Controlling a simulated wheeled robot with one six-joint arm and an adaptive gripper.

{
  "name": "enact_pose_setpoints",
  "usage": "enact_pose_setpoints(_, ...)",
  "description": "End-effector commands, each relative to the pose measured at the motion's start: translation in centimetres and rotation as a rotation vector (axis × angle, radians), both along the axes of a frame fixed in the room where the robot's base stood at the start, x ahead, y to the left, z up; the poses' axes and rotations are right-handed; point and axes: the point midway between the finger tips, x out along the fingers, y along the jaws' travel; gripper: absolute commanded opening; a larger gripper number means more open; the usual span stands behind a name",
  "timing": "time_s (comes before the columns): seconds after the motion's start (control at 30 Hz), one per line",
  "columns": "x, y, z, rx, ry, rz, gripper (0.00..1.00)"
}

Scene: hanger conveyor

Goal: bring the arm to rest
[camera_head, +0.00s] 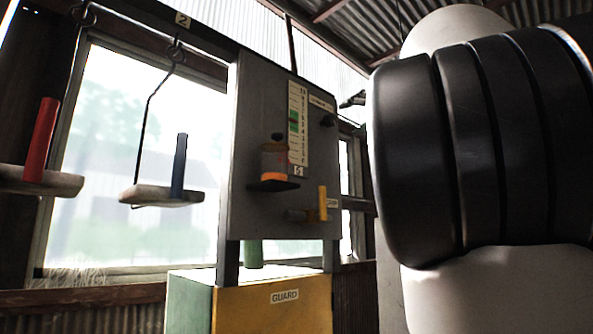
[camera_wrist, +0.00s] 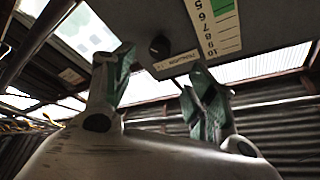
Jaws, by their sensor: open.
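My gripper (camera_wrist: 162,68) shows in the wrist view with its two green-grey fingers spread apart and nothing between them. Beyond the fingers is the grey panel (camera_wrist: 270,22), with a black knob (camera_wrist: 159,46) and a numbered scale (camera_wrist: 217,27). The fingers look apart from the panel, though the exact gap is hard to judge. In the head view my arm fills the right side and hides most of the gripper; only a small dark tip beside the arm, probably a finger, shows near the panel's right edge.
In the head view the grey panel (camera_head: 255,130) carries a jar (camera_head: 274,160) on a small ledge and a yellow handle (camera_head: 323,203). A yellow GUARD box (camera_head: 280,312) stands below. Left, hanging trays hold a red cylinder (camera_head: 42,140) and a blue cylinder (camera_head: 180,166).

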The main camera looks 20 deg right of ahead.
Motion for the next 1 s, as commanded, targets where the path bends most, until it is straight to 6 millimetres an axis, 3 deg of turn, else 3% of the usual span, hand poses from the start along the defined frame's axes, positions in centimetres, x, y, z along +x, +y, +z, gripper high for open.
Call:
enact_pose_setpoints(0.27, 0.0, -0.2, -0.3, 0.009, 0.015, -0.004, 0.56)
enact_pose_setpoints(0.37, 0.3, -2.1, -3.4, 0.01, 0.1, -0.048, 0.56)
enact_pose_setpoints(0.47, 0.5, -5.0, -9.3, 0.023, 0.247, -0.112, 0.56)
enact_pose_setpoints(0.53, 0.1, -6.7, -14.9, 0.025, 0.382, -0.154, 0.56)
enact_pose_setpoints(0.63, -0.9, -7.2, -23.4, 0.009, 0.592, -0.17, 0.56)
enact_pose_setpoints(0.8, -4.2, -5.3, -37.3, -0.109, 0.953, -0.12, 0.56)
enact_pose_setpoints(0.87, -5.9, -4.0, -41.9, -0.185, 1.078, -0.079, 0.56)
enact_pose_setpoints(1.0, -10.6, -0.8, -51.9, -0.465, 1.34, 0.069, 0.56)
